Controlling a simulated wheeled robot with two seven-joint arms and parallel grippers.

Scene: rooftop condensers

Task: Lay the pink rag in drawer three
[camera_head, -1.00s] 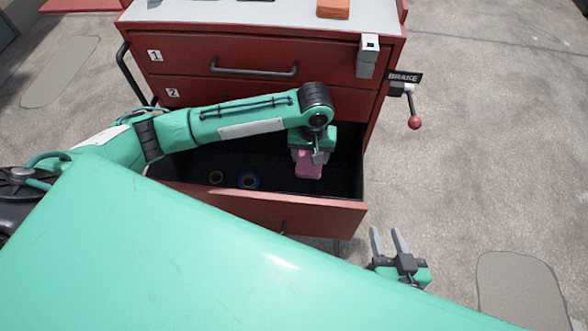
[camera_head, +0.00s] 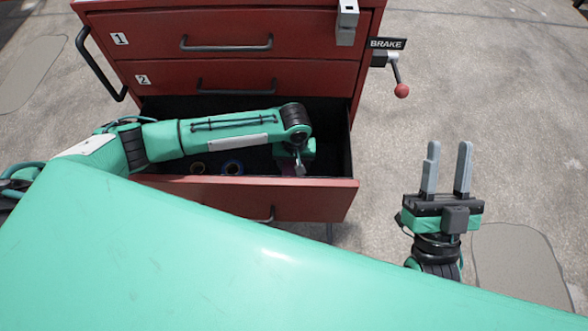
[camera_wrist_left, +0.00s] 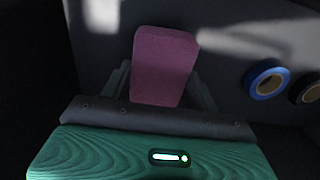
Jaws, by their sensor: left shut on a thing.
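The third drawer (camera_head: 240,195), below drawers marked 1 and 2, stands open with a dark floor inside. My left gripper (camera_head: 299,165) is down inside it, near its right end. In the left wrist view the pink rag (camera_wrist_left: 163,62) is a folded block between the fingers of my left gripper (camera_wrist_left: 161,88), which is shut on it. I cannot tell whether the rag touches the drawer floor. My right gripper (camera_head: 449,165) is open and empty, right of the cabinet.
A brake lever (camera_head: 398,75) with a red knob sticks out from the cabinet's right side. Bare concrete floor (camera_head: 500,100) is free at the right.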

